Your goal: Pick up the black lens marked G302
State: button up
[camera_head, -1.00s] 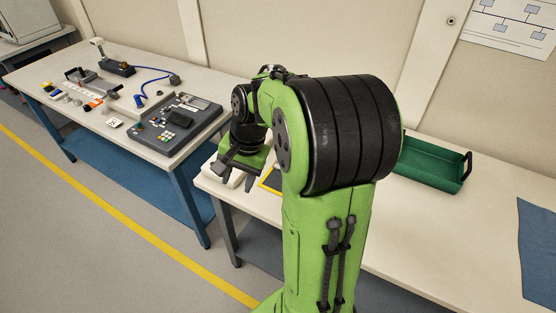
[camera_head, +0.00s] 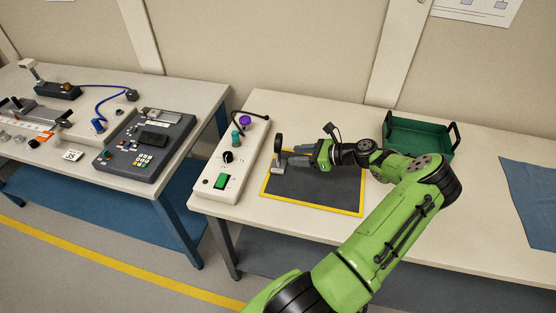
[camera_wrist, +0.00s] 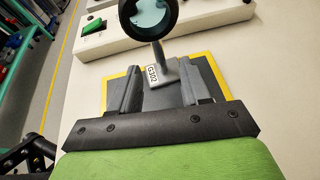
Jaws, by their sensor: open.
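The black lens marked G302 (camera_wrist: 163,66) stands upright on a grey post and base, with a white label reading G302 on the base. Its black ring and pale blue glass are at the top of the wrist view, partly cut off by the edge. In the head view the lens (camera_head: 278,145) stands on the left part of the yellow-edged dark mat (camera_head: 318,196). My gripper (camera_wrist: 155,84) is open, with its two fingers on either side of the lens's base and post in the wrist view. In the head view my gripper (camera_head: 288,161) reaches in from the right, low over the mat. I cannot tell whether it touches.
A white control box (camera_head: 226,170) with a green switch and knobs stands just left of the mat. A green tray (camera_head: 420,138) stands behind my arm. A blue cloth (camera_head: 533,205) lies at the right. Another table (camera_head: 190,97) with equipment stands at the left.

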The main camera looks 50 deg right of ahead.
aim_at(278, 156)
jog(key=b+x, duration=0.1)
jog(key=x, duration=0.7)
jog(key=shift+s, duration=0.25)
jog(key=shift+c, duration=0.6)
grip_shut()
